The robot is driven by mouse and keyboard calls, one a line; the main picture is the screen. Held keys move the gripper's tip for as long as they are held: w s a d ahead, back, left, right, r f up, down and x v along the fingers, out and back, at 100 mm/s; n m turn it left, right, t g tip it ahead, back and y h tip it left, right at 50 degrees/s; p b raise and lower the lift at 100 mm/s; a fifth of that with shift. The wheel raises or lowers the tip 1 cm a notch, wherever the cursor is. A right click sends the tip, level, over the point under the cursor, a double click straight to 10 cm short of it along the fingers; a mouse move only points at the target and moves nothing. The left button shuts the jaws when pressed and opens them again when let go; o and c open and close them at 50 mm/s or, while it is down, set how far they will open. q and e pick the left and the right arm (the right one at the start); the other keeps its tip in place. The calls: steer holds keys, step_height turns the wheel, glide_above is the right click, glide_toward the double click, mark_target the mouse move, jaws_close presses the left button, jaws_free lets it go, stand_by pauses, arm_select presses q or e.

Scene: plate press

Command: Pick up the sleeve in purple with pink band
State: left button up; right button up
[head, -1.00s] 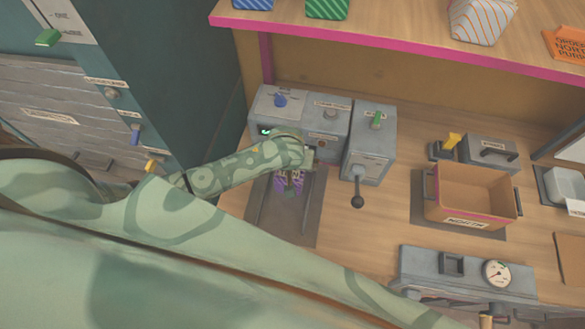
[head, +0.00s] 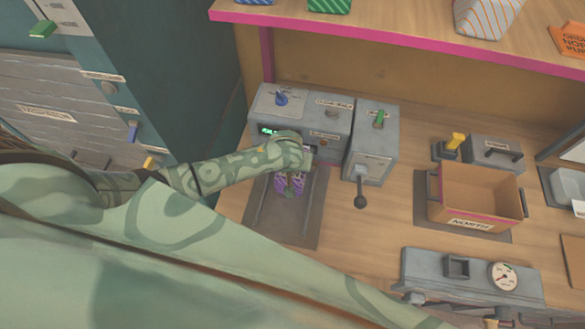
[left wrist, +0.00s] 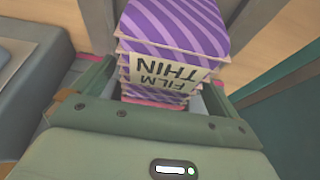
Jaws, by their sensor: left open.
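The purple striped sleeve (head: 289,184) lies on a dark grey mat with rails, in front of a grey machine. In the left wrist view it is a stack of purple striped packs (left wrist: 172,30) with an upside-down "FILM THIN" label; some pink shows low down. My left gripper (head: 299,158) is over the sleeve's far end. In the left wrist view its open fingers (left wrist: 160,85) stand on either side of the stack; I cannot tell whether they touch it. My right gripper is not in view.
The grey machine (head: 300,112) with a small green display stands just behind the gripper. A lever box (head: 371,140) is to its right. An open "NORTH" bin (head: 470,222) and a press with a dial (head: 465,275) lie further right. A shelf edge (head: 400,45) hangs above.

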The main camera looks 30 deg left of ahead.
arm_select(q)
steer(key=shift+f, duration=0.15)
steer(key=c, duration=1.2)
steer(key=shift+c, duration=0.2)
